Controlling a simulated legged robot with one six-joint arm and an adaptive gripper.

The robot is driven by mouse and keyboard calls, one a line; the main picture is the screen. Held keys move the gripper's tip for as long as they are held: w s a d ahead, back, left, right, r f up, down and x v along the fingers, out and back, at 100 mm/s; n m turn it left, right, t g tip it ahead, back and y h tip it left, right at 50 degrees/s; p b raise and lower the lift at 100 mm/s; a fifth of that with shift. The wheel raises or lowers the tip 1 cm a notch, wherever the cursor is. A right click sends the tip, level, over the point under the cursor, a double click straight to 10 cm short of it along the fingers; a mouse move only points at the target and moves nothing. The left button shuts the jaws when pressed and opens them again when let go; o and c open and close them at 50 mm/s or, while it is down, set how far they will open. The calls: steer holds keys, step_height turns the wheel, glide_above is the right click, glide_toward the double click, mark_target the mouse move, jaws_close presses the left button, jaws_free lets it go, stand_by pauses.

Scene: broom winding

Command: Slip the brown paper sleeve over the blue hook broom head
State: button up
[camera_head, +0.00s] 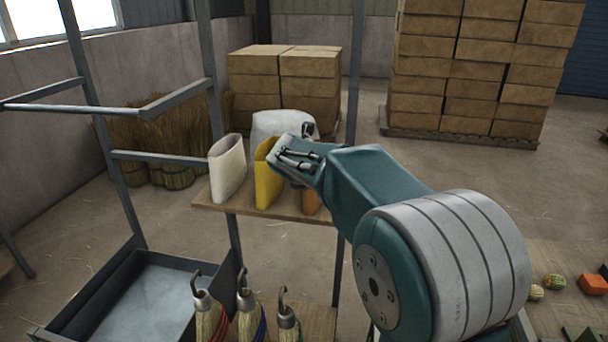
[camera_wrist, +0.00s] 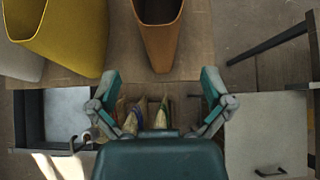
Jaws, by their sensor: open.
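The brown paper sleeve (camera_wrist: 158,38) stands open-topped on a wooden shelf, just beyond my gripper in the wrist view. In the head view only its lower part (camera_head: 311,202) shows below my gripper. Several broom heads with hooks stand low in front. The middle one (camera_head: 247,318) seems to carry a blue band, which also shows in the wrist view (camera_wrist: 131,121). Neighbours have red and green bands.
A yellow sleeve (camera_head: 267,182) and a white sleeve (camera_head: 227,170) stand left of the brown one on the shelf (camera_head: 245,207). Grey metal posts (camera_head: 213,80) frame it. A metal tray (camera_head: 150,300) lies at lower left. Box stacks (camera_head: 470,70) stand behind.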

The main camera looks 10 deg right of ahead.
steer(key=shift+x, duration=4.4)
steer(key=shift+a, duration=0.1)
steer(key=c, duration=0.9)
steer(key=shift+r, duration=1.5)
